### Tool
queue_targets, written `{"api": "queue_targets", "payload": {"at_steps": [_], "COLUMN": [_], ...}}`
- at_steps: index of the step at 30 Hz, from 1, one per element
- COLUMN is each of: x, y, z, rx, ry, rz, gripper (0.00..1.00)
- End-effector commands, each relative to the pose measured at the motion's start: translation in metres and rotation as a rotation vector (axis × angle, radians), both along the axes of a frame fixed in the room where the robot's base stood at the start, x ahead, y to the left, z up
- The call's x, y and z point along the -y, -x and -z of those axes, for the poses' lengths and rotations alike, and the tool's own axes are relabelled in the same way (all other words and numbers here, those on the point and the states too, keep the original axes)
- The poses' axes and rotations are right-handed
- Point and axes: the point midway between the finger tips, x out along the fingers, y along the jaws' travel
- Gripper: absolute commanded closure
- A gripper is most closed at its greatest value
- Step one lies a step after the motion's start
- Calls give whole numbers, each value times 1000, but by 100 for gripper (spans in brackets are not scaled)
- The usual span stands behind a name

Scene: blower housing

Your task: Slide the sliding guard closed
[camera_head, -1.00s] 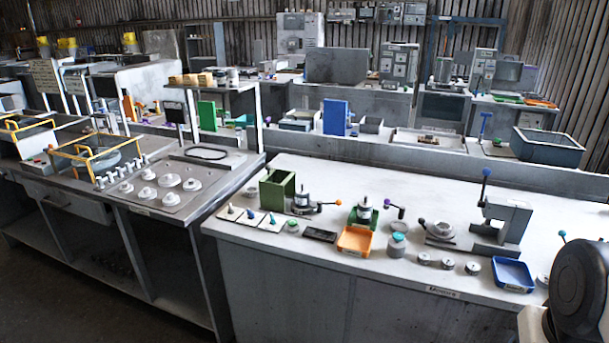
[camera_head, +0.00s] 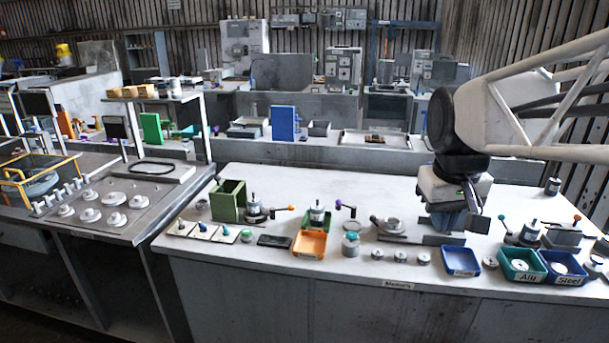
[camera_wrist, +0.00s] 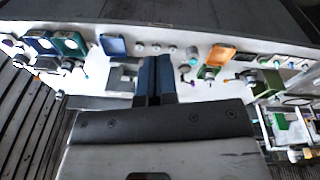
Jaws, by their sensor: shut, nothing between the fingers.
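A yellow-framed, see-through guard (camera_head: 38,182) stands on the grey bench at the far left; it looks like the sliding guard, but I cannot tell how far it is slid. A round grey part shows through it. My gripper (camera_head: 472,222) is far to its right, above the white table. It points down in front of a grey bracket-like stand, which it partly hides. In the wrist view its two dark blue fingers (camera_wrist: 155,62) are together with nothing between them. The guard cannot be made out clearly in the wrist view.
The white table (camera_head: 300,180) holds a green box (camera_head: 228,200), an orange tray (camera_head: 310,244), a blue tray (camera_head: 461,261) and several small fixtures with knobbed levers. Bins marked Alu (camera_head: 522,265) and Steel (camera_head: 565,266) stand at the right. A gap separates the table from the left bench.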

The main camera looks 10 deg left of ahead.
Motion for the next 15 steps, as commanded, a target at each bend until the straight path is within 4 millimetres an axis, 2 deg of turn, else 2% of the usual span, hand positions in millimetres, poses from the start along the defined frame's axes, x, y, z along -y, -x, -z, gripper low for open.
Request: {"api": "queue_targets", "payload": {"at_steps": [3, 15], "x": [-14, -66], "y": [-29, -116], "z": [-12, -46], "rx": [-14, -60], "ry": [13, 55], "rz": [-49, -200], "gripper": [100, 100]}}
